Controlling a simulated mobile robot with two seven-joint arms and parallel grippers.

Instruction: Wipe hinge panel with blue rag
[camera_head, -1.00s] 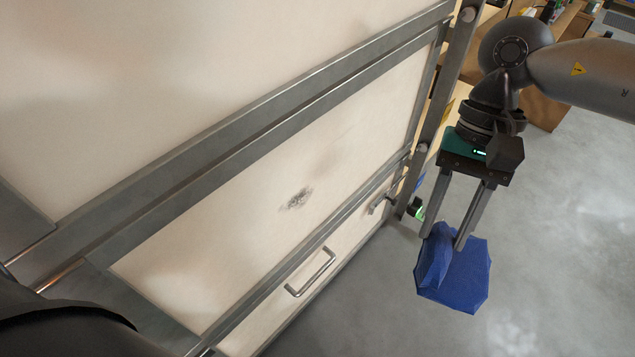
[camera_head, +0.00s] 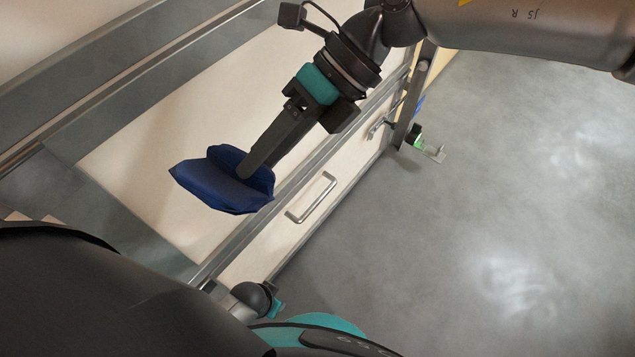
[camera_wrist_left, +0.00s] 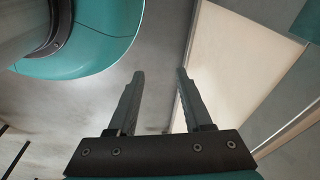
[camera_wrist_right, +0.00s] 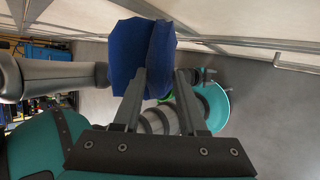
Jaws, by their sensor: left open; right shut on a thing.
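The blue rag (camera_head: 208,190) is pinched in my right gripper (camera_head: 247,172), in front of the cream hinge panel (camera_head: 140,150) with its grey metal frame. I cannot tell whether the rag touches the panel. The rag also shows in the right wrist view (camera_wrist_right: 128,50), gripped near the fingertips. No dark smudge shows on the panel now; my right arm and the rag cover part of it. My left gripper (camera_wrist_left: 160,75) is open and empty in the left wrist view, with a pale panel in a metal frame to its right.
A metal bar handle (camera_head: 312,198) sticks out from the lower pale panel, below the rag's right side. A smaller latch (camera_head: 380,127) is near the frame's far end. A small black and green item (camera_head: 416,137) is by the frame's end. The grey floor (camera_head: 500,190) at right is clear.

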